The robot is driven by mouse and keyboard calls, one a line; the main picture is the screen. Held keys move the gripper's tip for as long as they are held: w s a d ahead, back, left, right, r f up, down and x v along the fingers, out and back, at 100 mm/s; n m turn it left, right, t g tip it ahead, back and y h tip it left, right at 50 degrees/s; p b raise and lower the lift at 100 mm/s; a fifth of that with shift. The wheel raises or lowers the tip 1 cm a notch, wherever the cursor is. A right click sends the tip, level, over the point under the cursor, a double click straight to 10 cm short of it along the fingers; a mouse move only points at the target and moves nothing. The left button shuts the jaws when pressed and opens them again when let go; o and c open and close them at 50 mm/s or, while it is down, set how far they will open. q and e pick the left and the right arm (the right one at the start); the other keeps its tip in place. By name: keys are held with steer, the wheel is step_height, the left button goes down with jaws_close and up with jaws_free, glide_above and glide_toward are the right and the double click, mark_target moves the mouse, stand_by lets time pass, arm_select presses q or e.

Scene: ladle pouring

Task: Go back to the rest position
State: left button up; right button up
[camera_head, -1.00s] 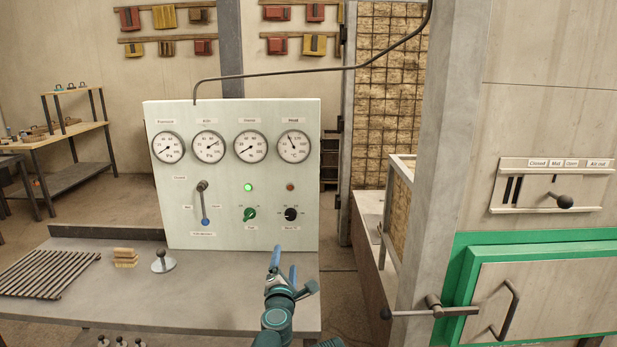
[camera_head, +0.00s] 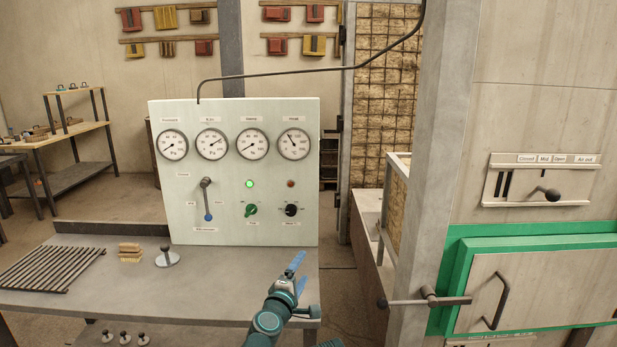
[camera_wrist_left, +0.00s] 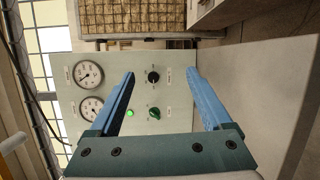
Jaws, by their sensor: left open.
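My left gripper (camera_head: 294,266) is in front of the control panel at the right end of the grey bench, with blue fingers and nothing between them. In the left wrist view its two fingers (camera_wrist_left: 160,95) are spread apart and empty, with the panel behind them. The green knob (camera_wrist_left: 154,114) and black knob (camera_wrist_left: 153,77) also show in the left wrist view. My right gripper is not seen.
The grey bench (camera_head: 200,290) holds a rack of dark bars (camera_head: 50,268), a wooden-backed brush (camera_head: 130,252) and a round-based stamp (camera_head: 167,257). A green-framed furnace door (camera_head: 540,290) with protruding handles is on the right. An air slider (camera_head: 545,194) is above it.

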arm_select(q)
steer(key=s+a+f+m+g, duration=0.2)
steer(key=s+f+m+g, duration=0.75)
steer(key=f+m, duration=0.35)
steer(key=s+a+f+m+g+y, duration=0.2)
steer(key=s+a+f+g+y, duration=0.5)
steer(key=s+a, duration=0.55)
steer(key=s+d+m, duration=0.4)
steer(key=s+d, duration=0.2)
steer(key=d, duration=0.5)
step_height(320, 180, up, 13)
steer(key=p, duration=1.3)
steer(key=shift+a+f, duration=0.15)
steer(key=shift+a, duration=0.1)
